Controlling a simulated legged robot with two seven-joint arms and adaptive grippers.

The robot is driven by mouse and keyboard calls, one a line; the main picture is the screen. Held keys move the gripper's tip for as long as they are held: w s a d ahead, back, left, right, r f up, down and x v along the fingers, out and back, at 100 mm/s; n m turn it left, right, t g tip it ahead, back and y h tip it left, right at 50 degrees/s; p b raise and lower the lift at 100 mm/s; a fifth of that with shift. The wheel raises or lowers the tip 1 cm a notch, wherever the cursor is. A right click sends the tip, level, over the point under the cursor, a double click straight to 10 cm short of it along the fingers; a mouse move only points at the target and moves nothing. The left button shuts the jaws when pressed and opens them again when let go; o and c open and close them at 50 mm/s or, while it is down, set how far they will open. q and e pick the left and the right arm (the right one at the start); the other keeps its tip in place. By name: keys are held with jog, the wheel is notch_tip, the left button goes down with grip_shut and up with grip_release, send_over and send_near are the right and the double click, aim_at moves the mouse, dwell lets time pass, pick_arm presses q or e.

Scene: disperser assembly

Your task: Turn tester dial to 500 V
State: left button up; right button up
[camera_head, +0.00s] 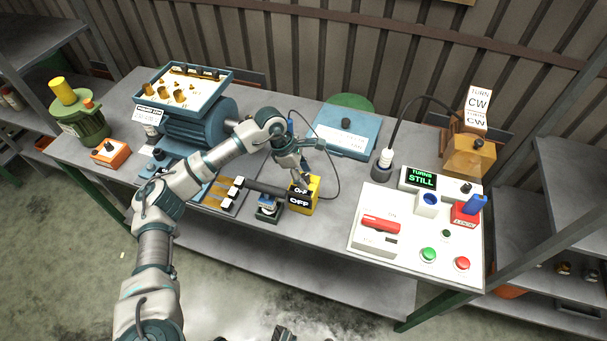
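The yellow tester (312,190) stands on the bench right of centre, with black labels reading OFF on its top and front. Its dial cannot be made out under my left gripper. My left gripper (303,178) points down from above onto the tester's top. The fingers are small and partly hidden, so I cannot tell whether they are open, shut or touching the dial. A small dark part at the bottom edge looks like the tip of my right gripper (283,332), mostly out of view.
A blue motor (195,128) with a parts tray (228,76) on top stands left. A white control panel (362,222) lies right and a blue case (347,132) behind. A dark cable loops near my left gripper.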

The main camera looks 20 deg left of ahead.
pick_arm(q)
jog(key=v, duration=1.2)
